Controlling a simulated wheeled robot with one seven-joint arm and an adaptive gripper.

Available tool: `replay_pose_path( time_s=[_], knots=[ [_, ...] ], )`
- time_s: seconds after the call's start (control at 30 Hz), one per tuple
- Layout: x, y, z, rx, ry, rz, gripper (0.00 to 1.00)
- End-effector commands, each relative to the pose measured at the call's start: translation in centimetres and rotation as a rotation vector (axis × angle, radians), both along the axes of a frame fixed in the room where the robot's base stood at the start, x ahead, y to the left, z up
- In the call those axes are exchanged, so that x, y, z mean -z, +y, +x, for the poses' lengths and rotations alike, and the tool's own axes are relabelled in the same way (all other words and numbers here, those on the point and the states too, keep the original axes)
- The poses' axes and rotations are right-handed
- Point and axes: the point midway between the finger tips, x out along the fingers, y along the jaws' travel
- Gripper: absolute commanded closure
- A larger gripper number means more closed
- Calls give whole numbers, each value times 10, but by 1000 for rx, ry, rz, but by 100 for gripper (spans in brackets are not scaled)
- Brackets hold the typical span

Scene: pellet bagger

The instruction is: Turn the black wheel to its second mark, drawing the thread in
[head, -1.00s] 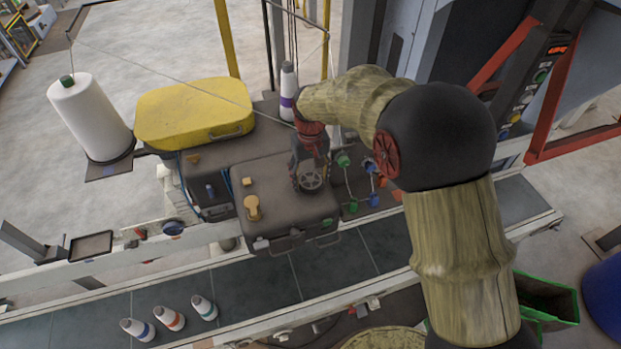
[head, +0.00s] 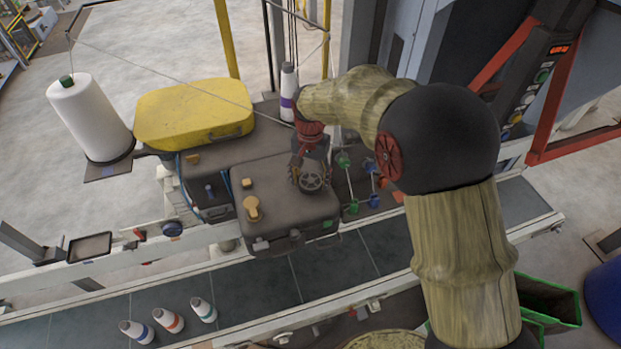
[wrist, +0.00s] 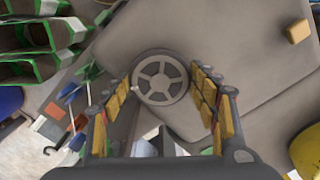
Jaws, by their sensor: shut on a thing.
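The wheel (head: 312,182) is a dark spoked handwheel on the right end of the dark grey machine head (head: 285,208). It also shows in the wrist view (wrist: 160,77), round, grey and facing the camera. My gripper (head: 309,176) comes down over the wheel, and in the wrist view its two yellow-padded fingers (wrist: 166,82) stand on opposite sides of the rim, shut on it. No mark on the wheel can be made out. A pale thread (head: 160,68) runs from a guide at upper left down toward the machine; its far end is hidden.
A large white thread cone (head: 88,118) stands at left, beside a yellow cover (head: 193,113). A purple-banded cone (head: 288,92) stands close behind my gripper. Green and blue parts (head: 352,205) lie just right of the wheel.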

Motion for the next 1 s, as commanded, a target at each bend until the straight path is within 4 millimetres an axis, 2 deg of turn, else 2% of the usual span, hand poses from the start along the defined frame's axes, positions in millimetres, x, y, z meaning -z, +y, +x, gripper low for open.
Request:
replay_pose_path(
  time_s=[0.47,0.5,0.8,1.0],
  knots=[
    [-1,0,1,14,-1,1,66],
    [-1,0,1,14,-1,1,39],
    [0,0,0,13,0,1,22],
    [0,0,0,13,0,0,22]
  ],
)
